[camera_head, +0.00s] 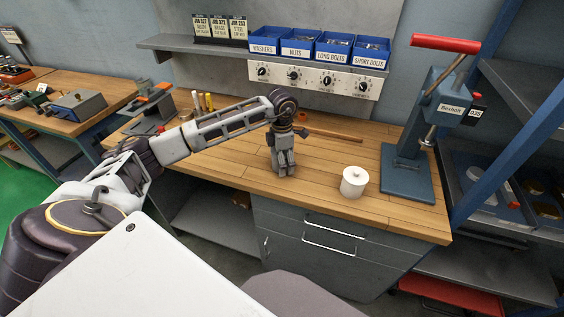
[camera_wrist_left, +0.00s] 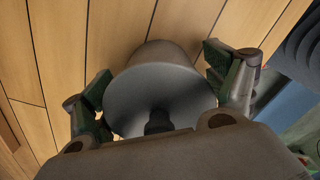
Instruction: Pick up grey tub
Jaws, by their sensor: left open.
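The grey tub (camera_wrist_left: 160,88), round with a flat lid and a dark knob, stands on the wooden bench in the left wrist view. My left gripper (camera_wrist_left: 158,90) is open, with one green-padded finger on each side of the tub. I cannot tell whether either pad touches it. In the head view my left gripper (camera_head: 284,167) points down close above the bench top, and the tub cannot be clearly told apart from the fingers there. My right gripper is not in view.
Labelled blue bins (camera_head: 300,46) sit on the shelf behind. A wooden rod (camera_head: 335,135) lies behind the gripper.

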